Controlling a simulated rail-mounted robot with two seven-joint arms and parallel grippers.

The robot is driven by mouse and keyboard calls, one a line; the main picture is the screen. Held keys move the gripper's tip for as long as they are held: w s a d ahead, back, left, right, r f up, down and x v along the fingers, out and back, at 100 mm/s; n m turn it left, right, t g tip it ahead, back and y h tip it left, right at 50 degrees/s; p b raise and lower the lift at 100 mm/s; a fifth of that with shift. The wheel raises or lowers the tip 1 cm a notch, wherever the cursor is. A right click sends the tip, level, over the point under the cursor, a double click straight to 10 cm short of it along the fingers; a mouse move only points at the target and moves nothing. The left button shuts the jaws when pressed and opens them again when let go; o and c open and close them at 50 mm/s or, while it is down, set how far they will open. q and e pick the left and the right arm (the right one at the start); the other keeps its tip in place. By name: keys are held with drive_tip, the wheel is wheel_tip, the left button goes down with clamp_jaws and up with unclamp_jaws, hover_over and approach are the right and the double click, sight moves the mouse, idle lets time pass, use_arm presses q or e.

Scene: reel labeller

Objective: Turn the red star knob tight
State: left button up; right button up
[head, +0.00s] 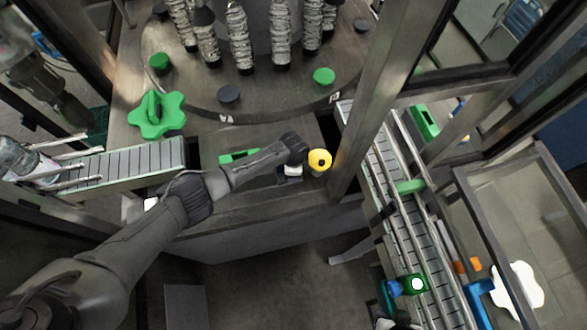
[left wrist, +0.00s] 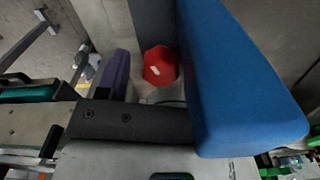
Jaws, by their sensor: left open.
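The red knob (left wrist: 158,68) shows in the left wrist view as a small lobed red shape with a white mark. My left gripper (left wrist: 148,52) is open there, its large blue finger to the right of the knob and a purple finger to the left. The knob appears in the gap between them; I cannot tell its distance, and no grip on it shows. I do not make out the red knob in the head view.
A green star knob (head: 157,115) and a white star knob (head: 518,290) are other knobs in view. A slatted conveyor (head: 125,165) lies at left, another (head: 400,205) at right. A steel post (head: 372,90) and a round table (head: 285,100) bound the middle.

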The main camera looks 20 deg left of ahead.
use_arm(q)
drive_tip(key=shift+c, duration=0.3)
drive_tip(key=c, duration=0.9)
drive_tip(key=shift+o, duration=0.2)
drive_tip(key=shift+m+b, duration=0.4)
drive_tip(key=shift+m, duration=1.9)
drive_tip(key=o, duration=0.9)
drive_tip(key=shift+r, duration=0.1)
wheel_tip(320, 180, up, 14)
drive_tip(key=shift+f+b, duration=0.15)
drive_tip(key=shift+b, duration=1.05)
